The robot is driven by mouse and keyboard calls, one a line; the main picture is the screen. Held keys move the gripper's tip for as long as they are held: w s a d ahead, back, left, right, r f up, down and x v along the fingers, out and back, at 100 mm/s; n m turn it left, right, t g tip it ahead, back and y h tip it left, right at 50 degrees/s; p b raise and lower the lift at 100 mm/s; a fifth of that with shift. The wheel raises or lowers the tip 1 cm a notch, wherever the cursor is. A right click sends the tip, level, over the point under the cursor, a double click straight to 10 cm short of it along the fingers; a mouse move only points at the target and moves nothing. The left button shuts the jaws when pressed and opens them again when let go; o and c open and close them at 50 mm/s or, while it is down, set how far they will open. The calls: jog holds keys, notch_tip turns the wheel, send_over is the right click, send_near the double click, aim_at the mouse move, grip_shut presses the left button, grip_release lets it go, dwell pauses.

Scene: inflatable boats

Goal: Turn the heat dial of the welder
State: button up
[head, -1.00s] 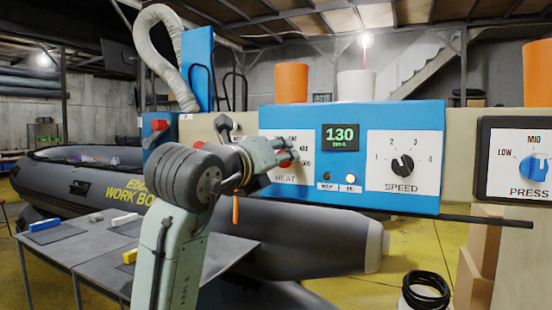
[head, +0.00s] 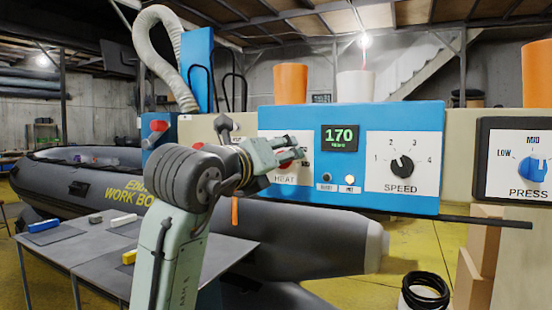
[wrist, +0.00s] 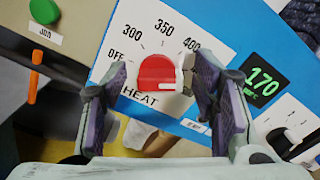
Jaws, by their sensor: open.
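The red heat dial (wrist: 157,73) sits on the white HEAT panel (wrist: 128,33) of the blue welder (head: 290,117). The wrist view shows its white pointer facing right, past the 350 mark and close to the right finger. My gripper (wrist: 160,84) is open, one finger left of the dial and one right of it. Whether either finger touches the dial, I cannot tell. In the head view my gripper (head: 293,150) is in front of the HEAT panel and hides most of the dial. The green display (head: 340,137) reads 170.
The SPEED dial (head: 402,166) is right of the display, and the blue PRESS dial (head: 533,169) is farther right. In the wrist view a green button (wrist: 45,10) and an orange lever (wrist: 35,85) are at left. Orange and white cylinders stand above the welder.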

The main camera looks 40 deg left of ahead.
jog(key=shift+s, duration=0.1)
jog(key=v, duration=1.1)
jog(key=shift+s, duration=0.4)
